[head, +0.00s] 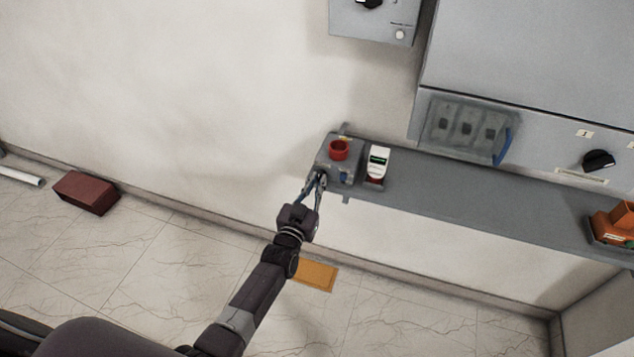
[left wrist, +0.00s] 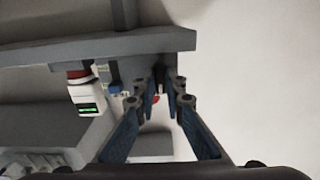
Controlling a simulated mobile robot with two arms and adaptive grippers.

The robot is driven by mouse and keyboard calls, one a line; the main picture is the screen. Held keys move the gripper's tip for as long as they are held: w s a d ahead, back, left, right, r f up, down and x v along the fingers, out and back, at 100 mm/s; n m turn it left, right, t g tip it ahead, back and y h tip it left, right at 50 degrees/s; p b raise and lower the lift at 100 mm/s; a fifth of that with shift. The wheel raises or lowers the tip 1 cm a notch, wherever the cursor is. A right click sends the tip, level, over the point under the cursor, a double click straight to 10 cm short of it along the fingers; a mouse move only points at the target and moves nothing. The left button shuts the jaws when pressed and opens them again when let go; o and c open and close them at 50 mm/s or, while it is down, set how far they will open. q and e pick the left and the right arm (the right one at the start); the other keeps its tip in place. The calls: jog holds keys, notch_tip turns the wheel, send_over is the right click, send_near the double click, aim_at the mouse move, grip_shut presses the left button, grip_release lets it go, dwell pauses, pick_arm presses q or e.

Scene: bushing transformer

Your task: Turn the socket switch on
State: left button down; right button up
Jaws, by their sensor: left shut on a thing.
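A grey socket box (head: 350,162) with a red round top (head: 338,149) and a blue part (head: 345,177) on its front sits at the left end of the grey shelf. My left gripper (head: 317,179) is at the box's front left side. In the left wrist view, my left gripper (left wrist: 167,78) has its fingertips closed together around a small dark switch (left wrist: 159,79) on the box. The fingers hide most of the switch, and I cannot tell its position. A small red spot (left wrist: 156,99) shows between the fingers. My right gripper is not in view.
A white device with a green display (head: 378,162) stands right of the box; it also shows in the left wrist view (left wrist: 86,98). The grey shelf (head: 450,195) runs right toward an orange object (head: 612,225). A grey cabinet (head: 530,50) is above. A brown block (head: 86,192) lies on the floor.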

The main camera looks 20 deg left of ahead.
pick_arm(q)
jog(key=shift+f, duration=0.1)
jog(key=c, duration=2.3)
grip_release()
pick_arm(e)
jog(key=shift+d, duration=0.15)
pick_arm(q)
jog(key=shift+s, duration=0.1)
jog(key=s, duration=1.2)
jog(key=shift+a, duration=0.2)
